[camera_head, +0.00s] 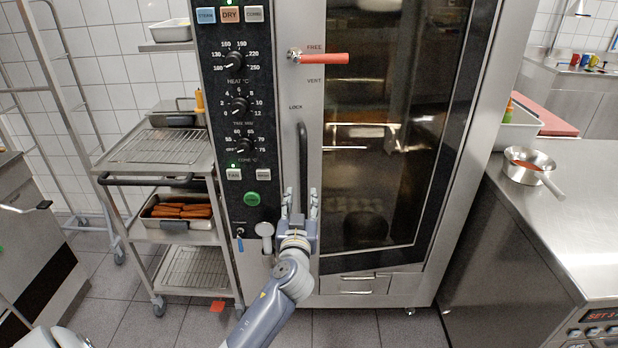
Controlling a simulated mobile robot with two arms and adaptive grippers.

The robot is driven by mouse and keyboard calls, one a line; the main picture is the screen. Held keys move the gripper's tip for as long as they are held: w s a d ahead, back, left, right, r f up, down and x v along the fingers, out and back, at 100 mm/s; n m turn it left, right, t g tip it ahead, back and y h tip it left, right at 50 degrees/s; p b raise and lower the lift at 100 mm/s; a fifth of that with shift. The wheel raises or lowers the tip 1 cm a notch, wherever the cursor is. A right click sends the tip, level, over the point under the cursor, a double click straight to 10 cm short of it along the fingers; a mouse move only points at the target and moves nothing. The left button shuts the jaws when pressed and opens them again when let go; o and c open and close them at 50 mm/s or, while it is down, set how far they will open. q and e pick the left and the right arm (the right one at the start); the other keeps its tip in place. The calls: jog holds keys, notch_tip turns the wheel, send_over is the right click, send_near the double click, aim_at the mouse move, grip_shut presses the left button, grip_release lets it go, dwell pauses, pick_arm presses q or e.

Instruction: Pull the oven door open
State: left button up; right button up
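The tall oven's door (385,215) has a dark glass pane in a steel frame and looks shut. Its black vertical handle (303,150) is on the steel strip left of the glass. A red lever (325,58) above it lies level, pointing right, beside the word FREE. My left gripper (300,203) is at the handle's lower end. Its two fingers stand apart, one on each side of the handle, with a gap showing. The handle's bottom end is partly hidden by the gripper. My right gripper is not in view.
A wheeled rack (170,165) with trays stands close left of the oven. A steel counter (560,220) with a small pan (528,165) is at the right. Tiled floor (345,328) shows in front of the oven.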

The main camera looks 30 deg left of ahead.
aim_at(304, 182)
pick_arm(q)
jog(key=x, duration=0.4)
jog(key=shift+w+a+r+p, duration=0.1)
jog(key=shift+a+r+p, duration=0.05)
jog(key=shift+p, duration=0.25)
jog(key=x, duration=0.3)
jog(key=shift+w, duration=0.3)
jog(key=shift+w+a, duration=0.25)
jog(key=shift+w, duration=0.05)
jog(key=shift+w+a+f+p, duration=0.25)
jog(key=shift+w+a+p, duration=0.05)
jog(key=shift+w, duration=0.3)
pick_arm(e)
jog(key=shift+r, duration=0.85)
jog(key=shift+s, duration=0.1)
pick_arm(q)
grip_shut()
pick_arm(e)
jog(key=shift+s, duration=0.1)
